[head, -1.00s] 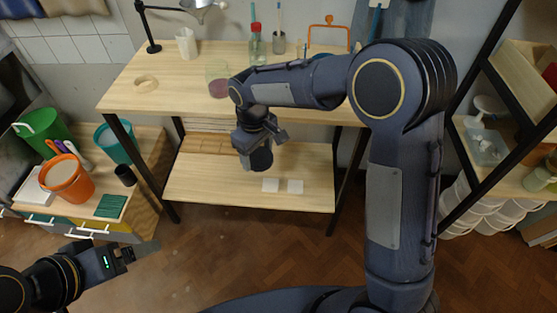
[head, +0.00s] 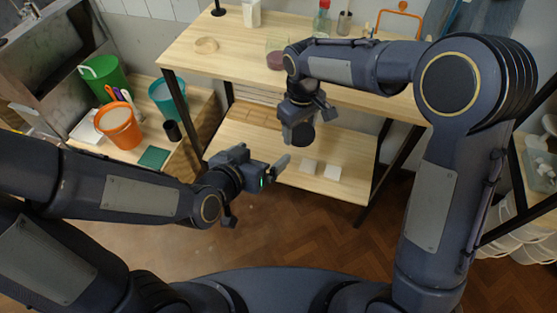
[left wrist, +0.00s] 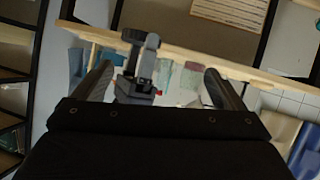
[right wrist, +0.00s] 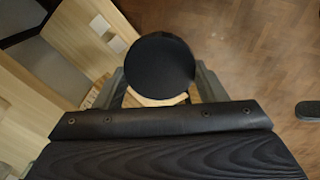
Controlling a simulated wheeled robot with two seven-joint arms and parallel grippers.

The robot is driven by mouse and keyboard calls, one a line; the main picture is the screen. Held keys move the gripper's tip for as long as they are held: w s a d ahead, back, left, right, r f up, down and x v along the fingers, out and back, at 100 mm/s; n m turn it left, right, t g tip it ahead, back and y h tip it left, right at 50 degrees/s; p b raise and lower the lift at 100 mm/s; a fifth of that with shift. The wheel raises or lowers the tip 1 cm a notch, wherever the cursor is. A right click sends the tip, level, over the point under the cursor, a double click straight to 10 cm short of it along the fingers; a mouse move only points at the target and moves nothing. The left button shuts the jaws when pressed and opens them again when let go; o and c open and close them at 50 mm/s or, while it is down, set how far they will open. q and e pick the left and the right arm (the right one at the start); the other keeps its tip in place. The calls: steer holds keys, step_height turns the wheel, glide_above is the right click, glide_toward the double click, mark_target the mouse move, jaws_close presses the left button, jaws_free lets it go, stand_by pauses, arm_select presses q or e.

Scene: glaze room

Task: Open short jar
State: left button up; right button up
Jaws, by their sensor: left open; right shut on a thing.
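A short dark cylinder, which I take to be the jar (head: 302,134), hangs below my right gripper (head: 303,120), which is shut on it. In the right wrist view its round black end (right wrist: 160,66) faces the camera between the fingers. I cannot tell lid from body. My left gripper (head: 258,192) is open and empty, to the lower left of the jar and apart from it. In the left wrist view its two fingers (left wrist: 163,85) are spread, with my right gripper farther off between them.
A wooden table (head: 215,65) with a lower shelf (head: 255,150) stands behind the grippers, with two white tiles (head: 309,167) on the shelf. A low cabinet at left carries an orange bucket (head: 119,127), a green bucket (head: 101,76) and a black cup (head: 172,131). The floor (head: 300,230) in front is clear.

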mark_target(300, 139)
arm_select(q)
steer(key=w+d+f, duration=0.1)
steer(key=w+d, duration=0.2)
steer(key=w+d+f+m+t, duration=0.1)
steer(key=w+d+f, duration=0.1)
steer(key=w+d, duration=0.1)
steer(key=w+d+f+m, duration=0.1)
steer(key=w+d+f, duration=0.1)
steer(key=w+d, duration=0.1)
steer(key=shift+d+t+h, duration=0.4)
